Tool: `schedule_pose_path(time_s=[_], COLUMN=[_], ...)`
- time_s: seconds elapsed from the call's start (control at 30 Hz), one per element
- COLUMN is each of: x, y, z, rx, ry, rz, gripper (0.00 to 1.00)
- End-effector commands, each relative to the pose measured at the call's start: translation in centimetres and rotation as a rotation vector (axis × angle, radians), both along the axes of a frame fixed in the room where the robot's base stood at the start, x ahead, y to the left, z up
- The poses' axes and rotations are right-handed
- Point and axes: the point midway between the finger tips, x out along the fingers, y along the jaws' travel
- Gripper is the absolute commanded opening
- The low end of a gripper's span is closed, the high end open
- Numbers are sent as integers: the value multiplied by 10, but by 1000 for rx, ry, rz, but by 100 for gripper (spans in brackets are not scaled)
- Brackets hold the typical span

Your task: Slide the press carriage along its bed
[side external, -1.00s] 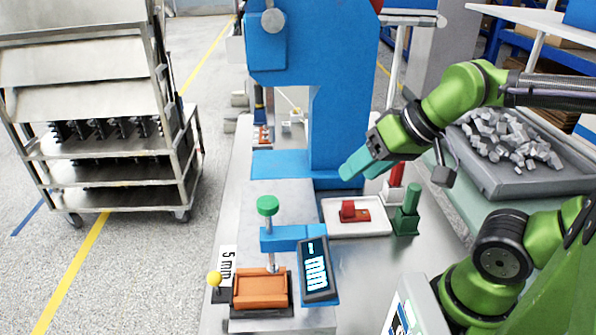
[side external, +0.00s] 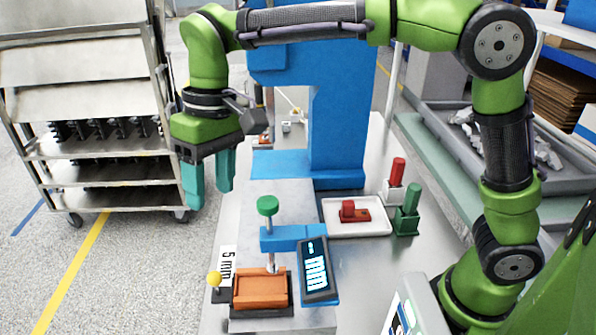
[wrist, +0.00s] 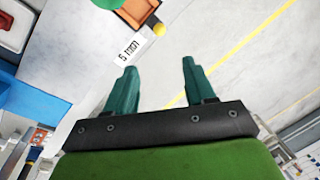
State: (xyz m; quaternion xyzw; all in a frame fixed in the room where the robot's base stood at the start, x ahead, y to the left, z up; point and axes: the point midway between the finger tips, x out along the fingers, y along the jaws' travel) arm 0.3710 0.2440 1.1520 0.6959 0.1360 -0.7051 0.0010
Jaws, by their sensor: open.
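The orange press carriage (side external: 260,290) sits in its dark bed (side external: 262,312) at the front of the table, under a blue bracket (side external: 291,238) with a green-knobbed plunger (side external: 267,206). A yellow ball knob (side external: 214,279) sticks out at the carriage's left side. The orange carriage (wrist: 134,10) and yellow knob (wrist: 153,30) also show at the top of the wrist view. My gripper (side external: 208,198) is open and empty, with teal fingers pointing down. It is up and left of the carriage, apart from it. In the wrist view the fingers (wrist: 160,75) have only floor between them.
A tilted display (side external: 314,268) stands right of the carriage. A white tray with a red part (side external: 355,213), and red (side external: 397,175) and green (side external: 407,212) handles stand behind it. A blue press column (side external: 337,130) rises behind. A metal cart (side external: 100,140) stands left.

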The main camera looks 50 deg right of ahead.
Motion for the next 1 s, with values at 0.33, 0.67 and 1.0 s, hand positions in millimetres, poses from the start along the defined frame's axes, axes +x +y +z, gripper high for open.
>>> schedule_pose_path(time_s=[0.33, 0.67, 1.0], x=[-5, -7, -8], y=[10, 23, 30], z=[-55, -125, -163], rx=[-3, -2, 0], ry=[12, 10, 7], rz=[4, 3, 2], gripper=[54, 54, 54])
